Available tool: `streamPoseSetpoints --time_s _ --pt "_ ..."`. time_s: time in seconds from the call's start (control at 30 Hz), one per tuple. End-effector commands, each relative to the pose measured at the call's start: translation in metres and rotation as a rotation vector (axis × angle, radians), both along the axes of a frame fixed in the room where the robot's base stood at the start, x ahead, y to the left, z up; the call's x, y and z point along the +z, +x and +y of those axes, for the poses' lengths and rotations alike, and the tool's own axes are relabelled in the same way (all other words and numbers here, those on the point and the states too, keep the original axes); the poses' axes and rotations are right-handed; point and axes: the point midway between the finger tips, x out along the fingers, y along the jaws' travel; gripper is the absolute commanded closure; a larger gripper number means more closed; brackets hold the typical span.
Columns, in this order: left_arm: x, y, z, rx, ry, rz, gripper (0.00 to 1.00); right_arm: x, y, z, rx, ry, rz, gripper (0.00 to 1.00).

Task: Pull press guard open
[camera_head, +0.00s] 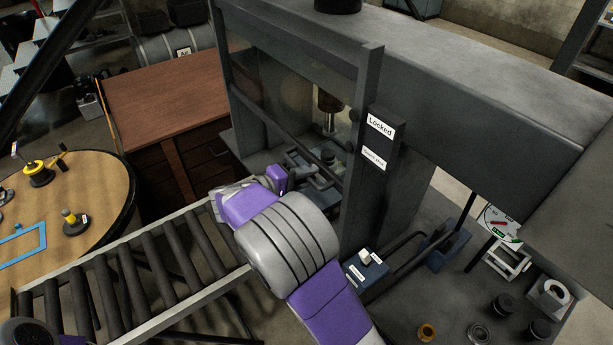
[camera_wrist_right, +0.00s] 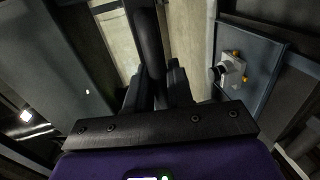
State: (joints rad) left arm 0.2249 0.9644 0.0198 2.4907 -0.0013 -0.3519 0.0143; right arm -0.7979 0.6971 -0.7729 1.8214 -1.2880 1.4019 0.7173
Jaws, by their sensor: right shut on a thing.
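The press (camera_head: 365,150) stands at centre right in the head view, a dark grey frame with a dim, see-through guard (camera_head: 285,85) across its front opening. A label on its post (camera_head: 380,125) reads "Locked". My right gripper (camera_wrist_right: 155,92) is shut on a dark upright bar (camera_wrist_right: 148,40), which looks like the guard's handle. In the head view my purple and grey right arm reaches up to the press's lower front and hides the fingers and the grip. My left gripper is out of view; part of my left arm shows at the bottom left.
A roller conveyor (camera_head: 150,265) runs in front of the press. A round table (camera_head: 100,190) with tools stands at the left, and a brown wooden cabinet (camera_head: 160,95) behind. Small parts lie on the bench at the right. A small control box (camera_wrist_right: 230,70) shows in the wrist view.

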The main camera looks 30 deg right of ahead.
Motion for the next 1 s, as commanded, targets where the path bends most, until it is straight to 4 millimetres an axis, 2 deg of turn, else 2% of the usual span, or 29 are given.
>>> streamPoseSetpoints --time_s 0.2,0.23,0.3,0.33,0.67,1.0 --pt "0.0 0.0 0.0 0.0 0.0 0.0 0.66 0.0 0.001 0.0 0.003 -0.001 -0.002 1.0" --pt "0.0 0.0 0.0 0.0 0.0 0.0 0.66 0.0 0.001 0.0 0.003 -0.001 -0.002 0.74" --pt "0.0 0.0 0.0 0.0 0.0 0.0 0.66 0.0 0.001 0.0 0.002 -0.001 -0.001 0.63" --pt "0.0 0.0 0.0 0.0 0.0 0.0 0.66 0.0 0.001 0.0 0.002 0.0 -0.001 0.61" --pt "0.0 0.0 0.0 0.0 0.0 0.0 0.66 0.001 0.0 0.005 0.003 0.0 -0.001 0.61" --pt "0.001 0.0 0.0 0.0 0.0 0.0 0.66 0.011 -0.004 0.056 0.005 0.0 -0.002 0.61"
